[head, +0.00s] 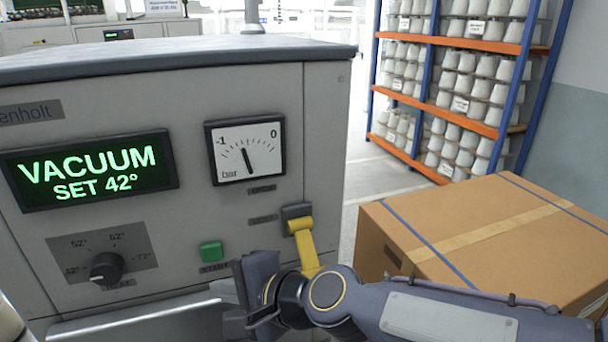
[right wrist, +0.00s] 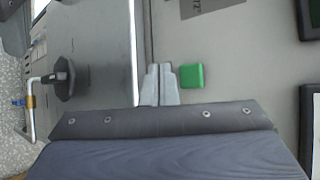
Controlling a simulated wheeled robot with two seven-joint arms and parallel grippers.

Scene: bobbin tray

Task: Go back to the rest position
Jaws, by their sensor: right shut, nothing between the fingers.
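My right gripper (head: 224,292) is in front of the grey machine's (head: 325,190) front panel, just below the green start button (head: 210,252). Its pale fingers are together with nothing between them. In the right wrist view the shut fingertips (right wrist: 160,86) appear beside the green button (right wrist: 192,76); I cannot tell whether they touch the panel. My right arm (head: 430,312) comes in from the lower right. My left gripper does not show.
The panel has a display (head: 90,174) reading VACUUM SET 42°, a gauge (head: 246,150), a black knob (head: 106,267) and a yellow lever (head: 304,245) near my right wrist. A cardboard box (head: 480,225) stands close right. A bobbin rack (head: 455,85) stands behind.

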